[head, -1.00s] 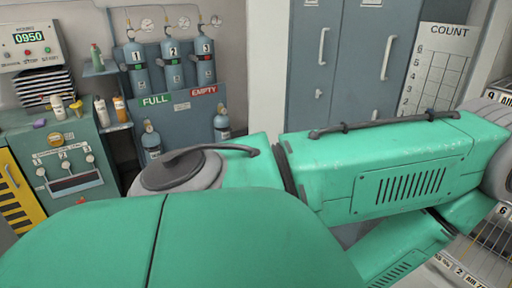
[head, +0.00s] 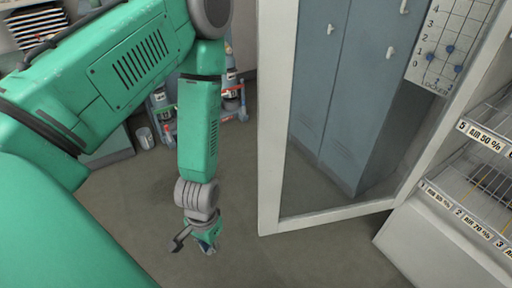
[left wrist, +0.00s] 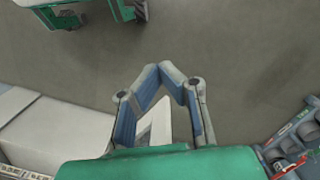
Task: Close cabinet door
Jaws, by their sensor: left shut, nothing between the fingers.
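The cabinet door (head: 270,120) is a white frame around a clear pane. It stands open, swung out to the left from the white cabinet (head: 395,235) at the right of the head view. My left gripper (head: 195,246) hangs low over the floor, left of the door's free edge and apart from it in the picture. In the left wrist view the left gripper (left wrist: 170,72) has its fingertips together with nothing between them. A white strip (left wrist: 157,122) shows behind its fingers; I cannot tell whether it is the door. My right gripper is not in view.
Wire shelves (head: 490,180) with AIR labels fill the cabinet. Blue-grey lockers (head: 350,90) stand behind the door's pane. A rack with bottles (head: 232,100) and a small bin (head: 145,138) are at the back left. Grey floor (head: 130,215) is clear around my gripper.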

